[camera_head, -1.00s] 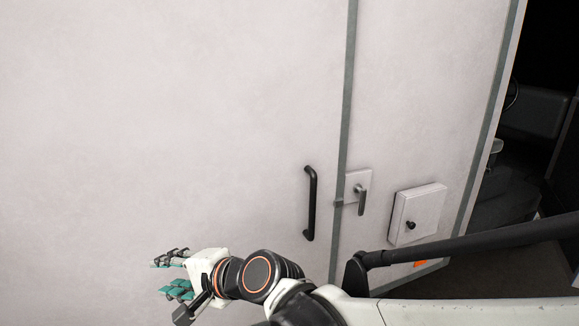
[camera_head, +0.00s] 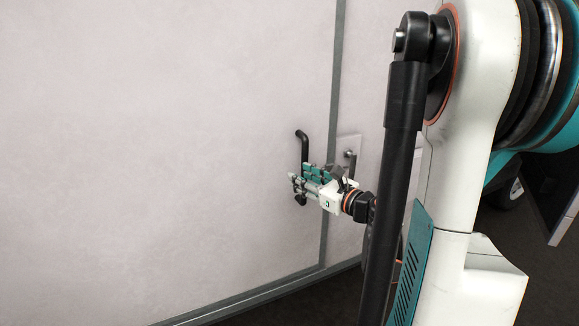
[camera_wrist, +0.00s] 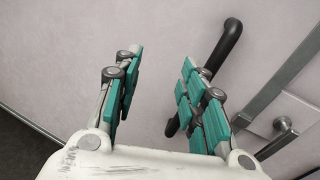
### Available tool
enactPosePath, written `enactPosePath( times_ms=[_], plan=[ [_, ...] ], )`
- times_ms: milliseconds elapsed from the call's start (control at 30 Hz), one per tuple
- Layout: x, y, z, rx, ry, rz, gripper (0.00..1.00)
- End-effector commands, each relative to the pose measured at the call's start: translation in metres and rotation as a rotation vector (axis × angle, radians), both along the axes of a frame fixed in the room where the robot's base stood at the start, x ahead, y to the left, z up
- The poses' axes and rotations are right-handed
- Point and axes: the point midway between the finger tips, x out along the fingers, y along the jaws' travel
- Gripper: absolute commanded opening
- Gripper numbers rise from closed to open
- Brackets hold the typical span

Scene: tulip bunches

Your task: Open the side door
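The side door (camera_head: 180,130) is a large pale panel, flat against the grey seam in the head view. Its black vertical bar handle (camera_head: 303,147) stands left of the seam, its middle hidden by my gripper (camera_head: 299,179). In the wrist view my gripper (camera_wrist: 162,60) has its teal-padded fingers spread apart with nothing held between them. The black handle (camera_wrist: 228,42) there runs slanting behind the right finger, its lower end showing in the gap. I cannot tell whether the finger touches it. A metal latch lever (camera_wrist: 283,130) is right of the fingers and apart from them.
The latch (camera_head: 349,158) sits on a plate (camera_head: 350,145) just right of the seam. My own arm covers much of the right side. A dark floor (camera_head: 318,300) lies below the door's lower edge. The pale panel left of the handle is clear.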

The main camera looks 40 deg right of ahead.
Motion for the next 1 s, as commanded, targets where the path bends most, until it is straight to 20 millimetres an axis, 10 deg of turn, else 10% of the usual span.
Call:
enactPosePath(
  times_ms=[200,400,1000],
  plan=[
    [-0.042,-0.063,-0.013,0.092,-0.044,-0.072,0.38],
    [-0.050,-0.077,-0.014,0.116,-0.057,-0.086,0.38],
    [0.052,-0.079,-0.016,0.114,-0.056,-0.082,0.38]
  ],
)
